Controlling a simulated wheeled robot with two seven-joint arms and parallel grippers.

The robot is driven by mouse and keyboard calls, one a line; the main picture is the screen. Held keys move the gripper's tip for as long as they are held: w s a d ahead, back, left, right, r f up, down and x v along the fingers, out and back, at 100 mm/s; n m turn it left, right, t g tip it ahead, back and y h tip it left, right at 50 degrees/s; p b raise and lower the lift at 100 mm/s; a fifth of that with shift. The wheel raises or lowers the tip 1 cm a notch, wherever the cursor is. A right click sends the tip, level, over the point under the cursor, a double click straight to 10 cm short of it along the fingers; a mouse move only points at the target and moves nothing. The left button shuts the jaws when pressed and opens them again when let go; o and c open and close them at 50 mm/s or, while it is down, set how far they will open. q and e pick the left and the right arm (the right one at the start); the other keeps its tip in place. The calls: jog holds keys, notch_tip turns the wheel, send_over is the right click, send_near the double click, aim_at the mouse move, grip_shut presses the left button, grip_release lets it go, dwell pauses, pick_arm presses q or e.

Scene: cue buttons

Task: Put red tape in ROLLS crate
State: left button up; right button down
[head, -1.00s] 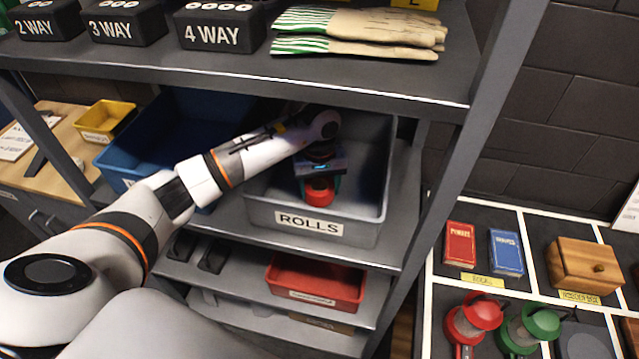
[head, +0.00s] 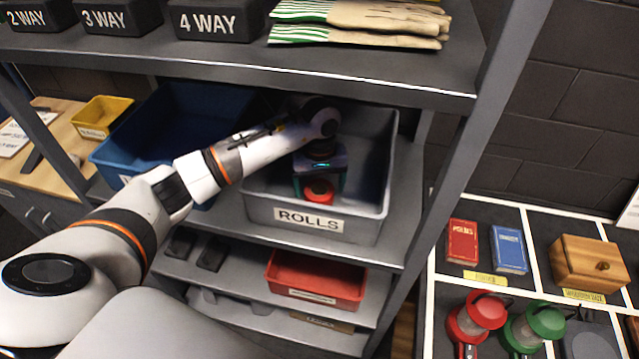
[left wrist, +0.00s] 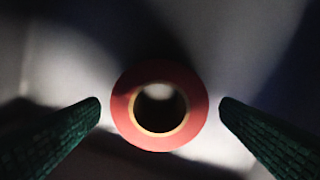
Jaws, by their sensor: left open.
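The red tape (head: 319,191) is a red roll inside the grey ROLLS crate (head: 310,221), near its front wall. In the left wrist view the red tape (left wrist: 120,110) shows as a ring with a pale inner core, hole facing the camera. My left gripper (head: 319,186) reaches down into the crate over the tape. In the left wrist view its two dark green fingers (left wrist: 160,104) stand apart on either side of the tape, with a visible gap on each side. The left gripper is open. My right gripper is not in view.
The crate stands on a shelf under an upper shelf (head: 400,85) holding gloves and black boxes. A blue bin (head: 150,135) stands left of it and a red tray (head: 316,280) below. A shelf post (head: 455,150) rises on the right.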

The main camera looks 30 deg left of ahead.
pick_arm(q)
jog(key=shift+r+p, duration=0.35)
jog(key=shift+p, duration=0.1)
jog(key=shift+r+p, duration=0.5)
jog(key=shift+p, duration=0.15)
jog(key=shift+w+r+b, duration=0.1)
jog(key=shift+r+b, duration=0.2)
jog(key=shift+b, duration=0.55)
notch_tip(320, 180, up, 6)
jog(key=b, duration=0.2)
jog(key=shift+r, duration=0.2)
jog(key=shift+f, duration=0.1)
